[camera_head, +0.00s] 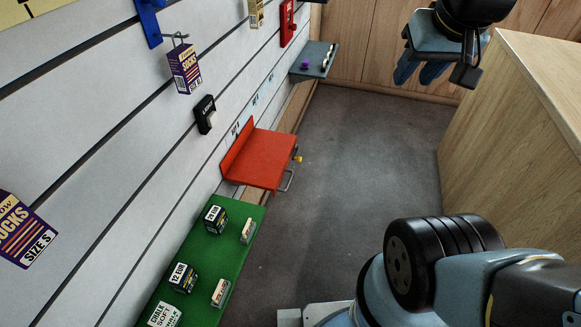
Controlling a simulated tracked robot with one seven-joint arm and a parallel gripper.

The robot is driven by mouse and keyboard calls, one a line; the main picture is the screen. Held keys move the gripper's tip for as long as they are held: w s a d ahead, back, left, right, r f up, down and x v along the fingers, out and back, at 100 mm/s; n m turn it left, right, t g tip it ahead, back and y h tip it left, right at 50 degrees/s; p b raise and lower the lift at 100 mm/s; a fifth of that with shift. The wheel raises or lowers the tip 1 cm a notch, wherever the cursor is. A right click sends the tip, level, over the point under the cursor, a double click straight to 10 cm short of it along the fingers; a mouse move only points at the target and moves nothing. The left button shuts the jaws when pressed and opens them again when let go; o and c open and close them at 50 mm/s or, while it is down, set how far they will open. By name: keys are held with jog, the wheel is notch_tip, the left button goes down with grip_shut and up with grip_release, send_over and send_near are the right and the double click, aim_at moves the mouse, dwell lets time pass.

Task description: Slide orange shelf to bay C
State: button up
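The orange shelf (262,158) is mounted on the slatted wall left of centre. It has an upright back plate, a metal loop handle (288,181) at its front edge and a small yellow knob (298,158). Small labels (255,100) run along the wall beyond it; their letters are too small to read surely, so I cannot tell which is bay C. My gripper (420,74) hangs at the top right, well apart from the shelf, with its blue fingers side by side. I cannot tell how far apart they are. Nothing shows between them.
A green shelf (240,208) with small boxes is nearer on the same wall. A grey shelf (310,72) with small items is farther along. Sock boxes (185,68) hang from the wall. A wooden counter (515,130) stands at right. The grey floor (365,150) between is clear.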

jog(key=w+a+f+g, duration=0.1)
jog(key=w+a+f, duration=0.15)
jog(key=w, duration=0.25)
jog(key=w+a+f, duration=0.2)
jog(key=w+f, duration=0.2)
jog(key=w, duration=0.2)
jog(key=m+g+y, duration=0.2)
jog(key=m+g, duration=0.2)
send_over(289, 183)
jog(key=s+d, duration=0.1)
jog(key=d, duration=0.2)
notch_tip(289, 183, down, 33)
jog(key=a+f, duration=0.1)
jog(key=f, duration=0.8)
jog(key=a+f, duration=0.1)
jog(key=f, duration=0.4)
jog(key=shift+w+a+f, duration=0.3)
jog(key=shift+w, duration=0.1)
jog(key=shift+c, duration=0.5)
grip_shut()
